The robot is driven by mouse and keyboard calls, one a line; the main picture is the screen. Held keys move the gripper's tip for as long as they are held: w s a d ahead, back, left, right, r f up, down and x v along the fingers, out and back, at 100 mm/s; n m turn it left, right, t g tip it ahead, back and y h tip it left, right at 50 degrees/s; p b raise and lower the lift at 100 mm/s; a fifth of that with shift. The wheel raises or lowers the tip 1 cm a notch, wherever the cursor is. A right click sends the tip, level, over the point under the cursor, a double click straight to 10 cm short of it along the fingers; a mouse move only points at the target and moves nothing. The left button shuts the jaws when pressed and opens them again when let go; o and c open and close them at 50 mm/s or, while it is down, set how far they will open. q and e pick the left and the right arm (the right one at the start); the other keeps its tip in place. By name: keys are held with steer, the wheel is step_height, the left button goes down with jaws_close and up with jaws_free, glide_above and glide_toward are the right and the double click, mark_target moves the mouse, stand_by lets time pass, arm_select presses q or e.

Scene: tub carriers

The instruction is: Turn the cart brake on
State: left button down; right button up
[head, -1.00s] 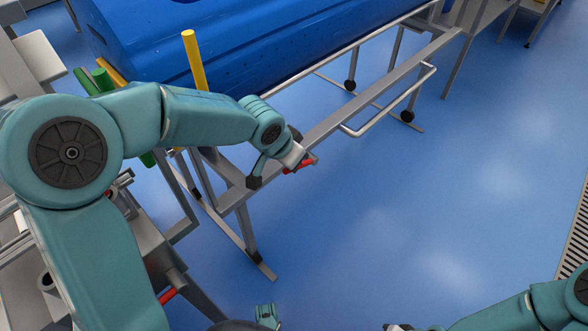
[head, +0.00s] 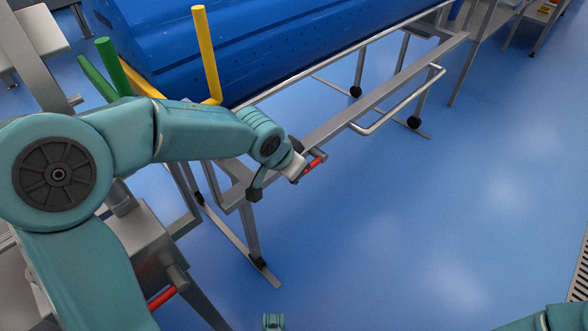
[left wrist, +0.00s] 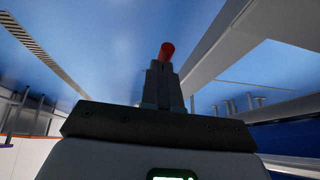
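The cart (head: 390,88) is a grey metal frame carrying a long blue tub (head: 290,45). A short red brake handle (head: 314,163) sticks out at the near end of its side rail. My left gripper (head: 300,169) is at this handle, its fingers mostly hidden by the wrist in the head view. In the left wrist view the fingers (left wrist: 163,85) are close together, and the red handle (left wrist: 167,50) shows at their tips; they look shut on it. My right gripper is out of view; only part of that arm shows at the bottom right.
A yellow post (head: 205,50) and a green post (head: 112,65) stand by the tub's near end. Another red handle (head: 162,297) is on grey equipment at the lower left. The blue floor (head: 430,220) right of the cart is clear, with a grate (head: 580,265) at the far right.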

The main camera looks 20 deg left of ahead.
arm_select(q)
steer(key=shift+s+f, duration=0.15)
